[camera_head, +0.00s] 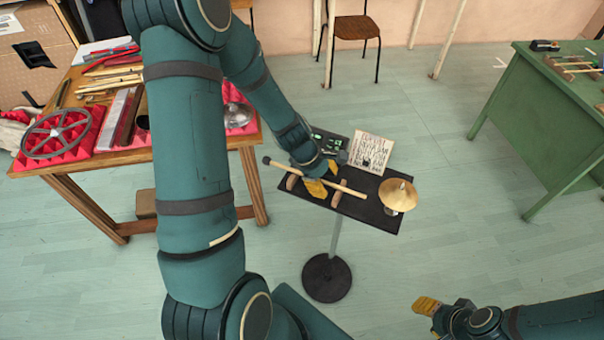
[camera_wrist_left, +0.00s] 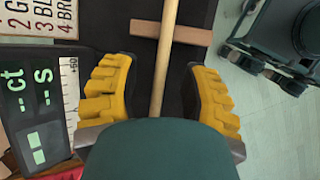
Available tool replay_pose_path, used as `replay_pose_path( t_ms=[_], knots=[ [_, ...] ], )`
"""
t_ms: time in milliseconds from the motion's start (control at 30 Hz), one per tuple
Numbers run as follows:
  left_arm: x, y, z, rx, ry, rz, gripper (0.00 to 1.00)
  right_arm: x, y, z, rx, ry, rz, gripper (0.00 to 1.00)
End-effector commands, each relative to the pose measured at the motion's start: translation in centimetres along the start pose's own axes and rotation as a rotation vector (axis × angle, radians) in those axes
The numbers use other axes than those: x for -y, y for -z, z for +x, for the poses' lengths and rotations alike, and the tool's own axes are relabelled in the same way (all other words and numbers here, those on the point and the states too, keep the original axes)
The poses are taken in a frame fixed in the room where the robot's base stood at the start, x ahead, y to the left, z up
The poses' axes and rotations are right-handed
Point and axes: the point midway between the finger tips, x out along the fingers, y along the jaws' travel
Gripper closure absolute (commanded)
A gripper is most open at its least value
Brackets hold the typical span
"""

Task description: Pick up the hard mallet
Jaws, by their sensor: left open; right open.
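The mallet (camera_head: 350,190) has a long pale wooden shaft and a dark round head at its left end in the head view. It rests across two small wooden supports (camera_head: 338,193) on a black stand-mounted tray (camera_head: 362,212). My left gripper (camera_head: 325,177) is at the shaft's middle and is open. In the left wrist view the shaft (camera_wrist_left: 166,45) runs between the spread yellow fingers of the left gripper (camera_wrist_left: 160,75), with a gap on each side. The mallet head is hidden in that view. My right gripper (camera_head: 428,306) is open and empty, low at the right, away from the tray.
A gold cymbal-like piece (camera_head: 399,195) sits at the tray's right end. A written card (camera_head: 371,152) and a dark display device (camera_wrist_left: 32,110) are behind the mallet. A cluttered wooden table (camera_head: 90,165) stands left, a green table (camera_head: 545,125) right.

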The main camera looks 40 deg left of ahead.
Motion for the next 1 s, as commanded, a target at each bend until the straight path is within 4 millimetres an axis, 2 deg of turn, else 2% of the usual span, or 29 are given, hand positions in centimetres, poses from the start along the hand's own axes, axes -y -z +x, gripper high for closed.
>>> replay_pose_path(
  t_ms=[33,67,100,167,200,667,767,1000],
  knots=[
    [0.0,0.0,0.0,0.0,0.0,0.0,0.55,0.0,0.0,0.0,0.0,0.0,0.0,0.53],
    [0.0,0.0,0.0,0.0,0.0,0.0,0.6,0.0,0.0,0.0,0.0,0.0,0.0,0.53],
    [0.0,0.0,0.0,0.0,0.0,0.0,0.74,0.0,0.0,0.0,0.0,0.0,0.0,0.53],
    [0.0,0.0,0.0,0.0,0.0,0.0,0.95,0.0,0.0,0.0,0.0,0.0,0.0,0.53],
    [0.0,0.0,0.0,0.0,0.0,0.0,1.0,0.0,0.0,0.0,0.0,0.0,0.0,0.53],
    [-0.1,-0.2,-0.4,0.0,0.0,0.001,1.0,0.1,0.1,-0.2,-0.002,0.0,0.001,0.53],
    [-0.4,-0.8,-1.6,0.001,-0.001,0.004,1.0,0.3,0.3,-0.8,-0.006,-0.001,0.002,0.53],
    [-1.3,-2.6,-6.0,0.001,-0.002,0.005,1.0,1.0,1.2,-2.7,-0.024,-0.003,0.007,0.53]
  ],
)
